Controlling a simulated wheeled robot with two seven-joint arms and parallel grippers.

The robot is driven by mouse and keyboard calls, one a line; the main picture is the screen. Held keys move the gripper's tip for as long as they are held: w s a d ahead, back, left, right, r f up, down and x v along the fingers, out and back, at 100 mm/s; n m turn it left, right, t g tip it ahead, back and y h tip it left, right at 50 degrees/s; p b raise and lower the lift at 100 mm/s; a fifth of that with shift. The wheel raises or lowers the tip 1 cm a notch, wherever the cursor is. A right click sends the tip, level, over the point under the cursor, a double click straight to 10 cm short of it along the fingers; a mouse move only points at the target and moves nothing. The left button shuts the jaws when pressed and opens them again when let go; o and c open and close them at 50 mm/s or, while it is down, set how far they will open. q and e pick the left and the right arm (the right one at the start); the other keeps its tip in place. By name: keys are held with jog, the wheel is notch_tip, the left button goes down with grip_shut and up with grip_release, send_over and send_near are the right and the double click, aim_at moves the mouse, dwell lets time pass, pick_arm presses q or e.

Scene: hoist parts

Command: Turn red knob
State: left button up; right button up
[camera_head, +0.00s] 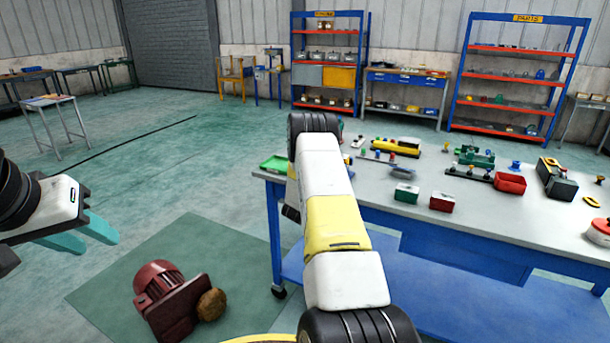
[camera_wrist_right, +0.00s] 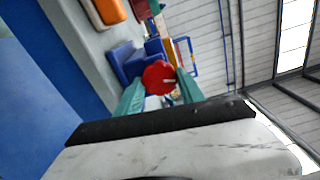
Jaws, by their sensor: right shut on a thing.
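The red knob (camera_wrist_right: 159,77) shows in the right wrist view as a round, scalloped red disc with a pale mark on its face. My right gripper (camera_wrist_right: 160,84) has its two teal fingers on either side of the knob and is shut on it. In the head view my right arm reaches over the table's left part and hides its own gripper, and I cannot make out the knob there. My left gripper (camera_head: 88,236) is at the left of the head view, over the floor, with its teal fingers apart and nothing between them.
The blue-framed table (camera_head: 480,225) holds a green box (camera_head: 406,193), a red box (camera_head: 442,201), a red tray (camera_head: 510,182) and several small parts. A dark red motor (camera_head: 160,290) lies on a green floor mat (camera_head: 105,290).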

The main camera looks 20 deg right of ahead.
jog(key=shift+f+m, duration=0.1)
jog(key=shift+m, duration=0.5)
jog(key=o, duration=1.4)
jog(key=shift+c, duration=0.2)
jog(key=shift+a, duration=0.1)
jog(key=v, duration=0.7)
jog(key=shift+s+a, duration=0.2)
jog(key=shift+s, duration=0.1)
